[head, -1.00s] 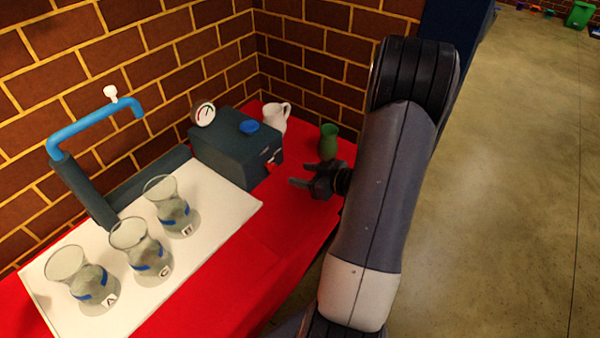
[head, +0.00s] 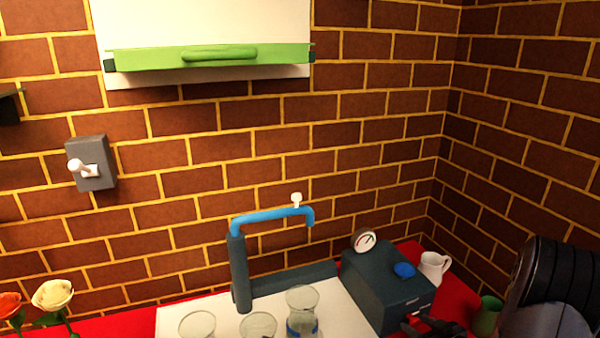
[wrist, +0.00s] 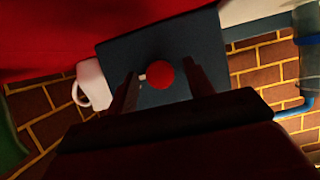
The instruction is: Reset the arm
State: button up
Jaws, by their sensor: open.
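My gripper (head: 430,326) is at the bottom right of the head view, in front of the dark box with a gauge and a blue cap (head: 385,285). In the wrist view my gripper (wrist: 153,84) is open, with its two fingers apart. A red round knob (wrist: 159,74) on the dark box shows between and beyond the fingers. I see nothing held. My arm fills the lower right corner of the head view.
Glass vases (head: 301,312) stand on a white board (head: 345,318) beneath a blue tap (head: 270,216). A white pitcher (head: 433,267) and a green vase (head: 486,315) stand right of the box. Roses (head: 52,294) are at left. A switch (head: 90,163) is on the brick wall.

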jog(key=shift+w+f, duration=0.15)
jog(key=shift+f, duration=0.05)
jog(key=shift+r+b, duration=0.15)
jog(key=shift+b, duration=0.2)
